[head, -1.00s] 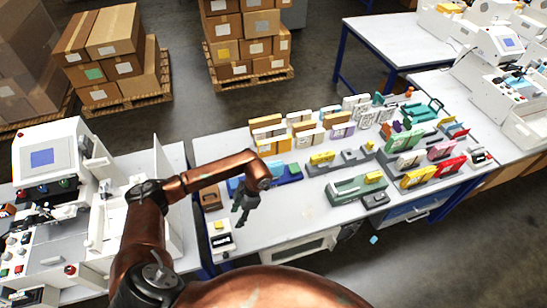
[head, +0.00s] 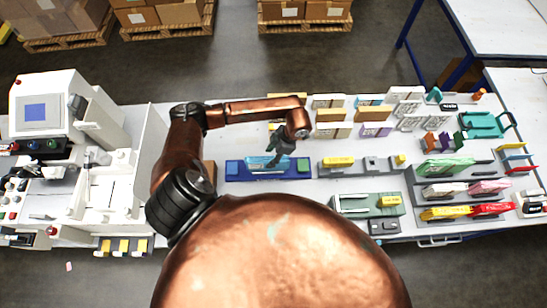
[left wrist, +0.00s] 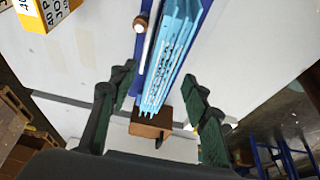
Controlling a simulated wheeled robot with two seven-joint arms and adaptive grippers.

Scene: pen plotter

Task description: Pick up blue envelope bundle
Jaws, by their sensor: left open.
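The blue envelope bundle (head: 258,162) is a light blue stack in a dark blue holder (head: 236,175) on the white table. In the left wrist view the bundle (left wrist: 178,45) shows as several thin light-blue edges, running down the middle. My left gripper (head: 277,152) is over the holder and partly covers the bundle in the head view. In the left wrist view my left gripper (left wrist: 160,85) is open, with one green-padded finger on each side of the bundle's line. Contact with it cannot be told. My right gripper is not in view.
A yellow box (left wrist: 45,12) stands near the holder in the left wrist view. A brown block (left wrist: 152,124) is beyond the bundle's end. A grey holder with a yellow piece (head: 338,162) stands to the right. A white machine (head: 50,125) is at the left.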

